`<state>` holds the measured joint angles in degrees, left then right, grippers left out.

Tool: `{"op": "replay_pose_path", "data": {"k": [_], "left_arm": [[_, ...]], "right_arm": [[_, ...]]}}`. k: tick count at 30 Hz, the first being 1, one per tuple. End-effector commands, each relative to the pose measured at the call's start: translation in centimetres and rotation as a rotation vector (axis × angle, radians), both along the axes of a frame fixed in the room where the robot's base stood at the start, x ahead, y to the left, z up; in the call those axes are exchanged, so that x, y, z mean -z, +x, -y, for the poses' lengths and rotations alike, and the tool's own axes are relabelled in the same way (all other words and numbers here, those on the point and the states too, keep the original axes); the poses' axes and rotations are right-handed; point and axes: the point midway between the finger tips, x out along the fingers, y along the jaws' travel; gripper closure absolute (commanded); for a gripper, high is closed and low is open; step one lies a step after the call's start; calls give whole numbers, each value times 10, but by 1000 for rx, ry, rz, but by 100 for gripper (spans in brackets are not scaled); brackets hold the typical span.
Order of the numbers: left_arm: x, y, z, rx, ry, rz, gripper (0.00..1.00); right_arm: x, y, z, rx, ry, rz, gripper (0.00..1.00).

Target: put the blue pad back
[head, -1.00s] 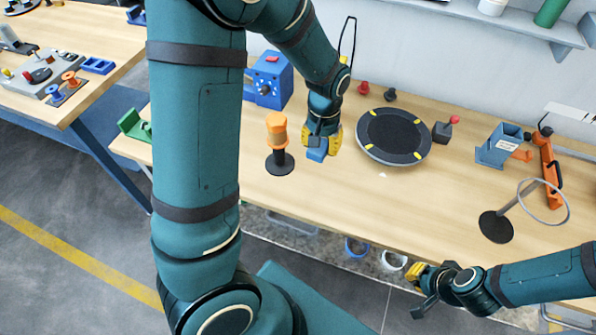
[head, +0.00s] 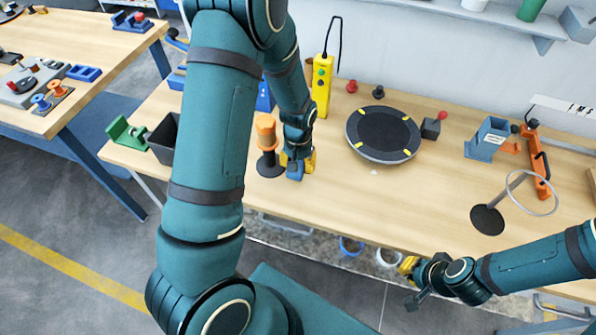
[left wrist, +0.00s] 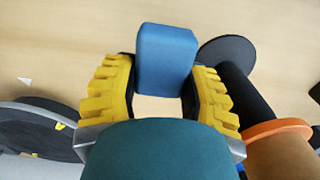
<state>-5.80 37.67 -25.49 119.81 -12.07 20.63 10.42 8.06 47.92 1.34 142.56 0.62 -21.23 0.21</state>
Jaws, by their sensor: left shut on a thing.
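My left gripper (head: 297,163) is shut on the blue pad (head: 295,172) over the workbench, just right of the post with the orange spool. In the left wrist view the blue pad (left wrist: 166,58) sits between the yellow fingers of the left gripper (left wrist: 160,95), and it sticks out past their tips. Whether the pad touches the bench I cannot tell. My right gripper (head: 408,282) hangs in front of the bench's front edge at the lower right; whether its jaws are open I cannot tell.
The orange spool (head: 266,130) stands on a black post close beside my left gripper. A round black turntable (head: 384,133) lies to the right. A yellow pendant (head: 321,85) stands behind. A ring on a stand (head: 488,219) is at the right. The front middle of the bench (head: 380,205) is clear.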

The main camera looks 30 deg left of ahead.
Motion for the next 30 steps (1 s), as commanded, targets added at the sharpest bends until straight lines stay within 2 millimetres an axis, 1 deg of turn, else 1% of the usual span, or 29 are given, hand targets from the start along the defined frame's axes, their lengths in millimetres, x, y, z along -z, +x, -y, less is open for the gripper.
{"op": "replay_pose_path", "data": {"k": [2,9,11,17,22,23,24,30], "left_arm": [[6,0,0,0,0,-2,87],[38,-1,0,-2,0,-3,87],[40,0,0,-2,0,-1,87],[39,0,0,-1,0,1,87],[44,0,0,-1,0,0,87],[43,0,0,-1,0,0,41],[43,0,0,-1,0,0,27],[42,0,0,-1,0,0,26]], "right_arm": [[1,0,0,0,0,0,100],[5,0,0,0,-1,0,100],[5,0,0,0,-1,0,100],[5,0,0,0,-1,0,100],[9,0,-1,0,-1,0,100],[8,0,0,0,-2,0,100],[8,0,0,0,-2,0,100],[8,0,0,0,-1,0,100]]}}
